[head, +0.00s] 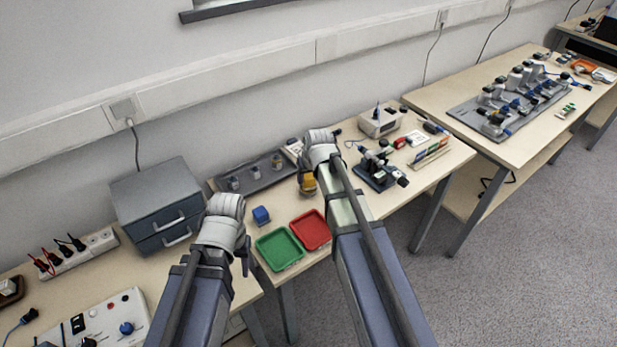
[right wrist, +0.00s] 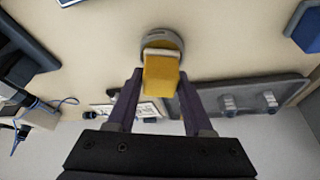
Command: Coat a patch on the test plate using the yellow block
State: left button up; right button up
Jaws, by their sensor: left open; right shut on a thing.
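The yellow block (head: 308,184) is at my right gripper over the middle table in the head view. In the right wrist view the yellow block (right wrist: 161,75) sits between the two dark fingers of my right gripper (right wrist: 157,85), which is shut on it. A round grey disc (right wrist: 163,37) shows at the block's far end; whether they touch, and whether it is the test plate, I cannot tell. My left gripper (head: 245,256) is open beside the green tray, mostly hidden by its wrist.
A green tray (head: 280,249) and a red tray (head: 310,230) lie at the table's front edge. A blue block (head: 261,215) stands behind them. A dark rack (head: 266,180) with grey cylinders and a grey drawer unit (head: 158,200) are at the back. A microscope (head: 377,171) stands to the right.

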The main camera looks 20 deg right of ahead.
aim_at(309, 176)
pick_arm(q)
jog(key=shift+f+b, duration=0.55)
pick_arm(e)
jog(key=shift+f, duration=0.55)
dwell(1.2)
pick_arm(q)
notch_tip(309, 176, up, 7)
jog(key=p, duration=0.7)
pick_arm(e)
notch_tip(309, 176, up, 7)
